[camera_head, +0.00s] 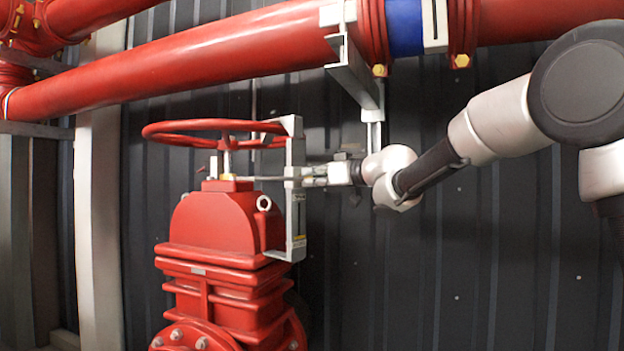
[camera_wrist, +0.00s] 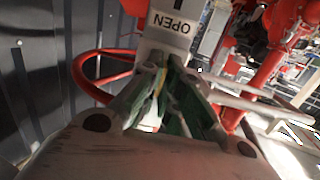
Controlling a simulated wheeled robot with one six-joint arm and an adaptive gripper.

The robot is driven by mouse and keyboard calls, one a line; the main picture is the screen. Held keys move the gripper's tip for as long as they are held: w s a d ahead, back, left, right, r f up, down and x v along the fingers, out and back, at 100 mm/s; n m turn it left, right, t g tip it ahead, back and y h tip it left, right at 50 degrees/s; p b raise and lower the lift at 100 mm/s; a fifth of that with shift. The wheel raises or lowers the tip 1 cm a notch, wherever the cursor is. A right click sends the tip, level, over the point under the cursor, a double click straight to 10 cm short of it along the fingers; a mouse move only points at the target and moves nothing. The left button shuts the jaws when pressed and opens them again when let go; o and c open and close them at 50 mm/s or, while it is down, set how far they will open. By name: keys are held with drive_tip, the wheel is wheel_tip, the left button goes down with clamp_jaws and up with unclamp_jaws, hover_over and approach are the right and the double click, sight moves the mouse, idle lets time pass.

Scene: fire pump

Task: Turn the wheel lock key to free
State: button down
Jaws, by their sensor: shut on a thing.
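The red handwheel (camera_head: 212,127) sits on top of the red valve body (camera_head: 215,225). A grey metal wheel lock (camera_head: 297,215) stands upright at the wheel's right side, reaching from the rim down beside the valve body. In the wrist view, the lock's plate carries an upside-down OPEN label (camera_wrist: 174,23). My gripper (camera_head: 310,175) comes in from the right at the lock's mid-height. In the wrist view, my gripper (camera_wrist: 163,72) has its fingers drawn together at the lock, closed on the key. The fingers hide the key almost wholly, so its angle cannot be told.
A thick red pipe (camera_head: 190,62) crosses above, held by a grey bracket (camera_head: 355,75) over my wrist. A dark corrugated wall (camera_head: 450,270) stands close behind. The space right of the valve and below my arm is free.

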drive_tip(key=shift+f, duration=0.15)
drive_tip(key=c, duration=1.6)
unclamp_jaws()
drive_tip(key=shift+c, duration=0.2)
drive_tip(key=v, duration=1.2)
